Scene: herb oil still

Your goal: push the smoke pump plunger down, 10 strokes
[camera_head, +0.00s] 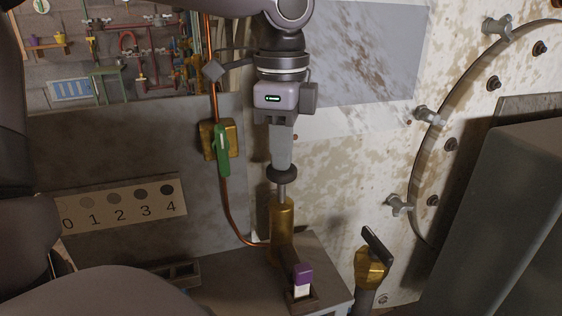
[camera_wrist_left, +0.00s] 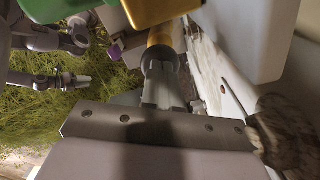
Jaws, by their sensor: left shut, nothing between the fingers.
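The smoke pump is an upright brass cylinder (camera_head: 282,235) on a grey ledge in the head view. Its plunger has a thin metal rod (camera_head: 282,192) and a dark round knob (camera_head: 281,175). A short length of rod shows above the cylinder. My left gripper (camera_head: 281,163) is shut, empty and points straight down, its fingertips at the top of the knob; I cannot tell whether they touch. The left wrist view shows the shut fingers (camera_wrist_left: 160,85) over the pump's brass (camera_wrist_left: 161,36).
A purple and white block (camera_head: 302,280) sits in a small holder in front of the pump. A green handle (camera_head: 222,150) on a brass valve and a copper pipe (camera_head: 226,205) stand left. A dark-topped brass fitting (camera_head: 372,265) stands right. A numbered dot card (camera_head: 120,210) is far left.

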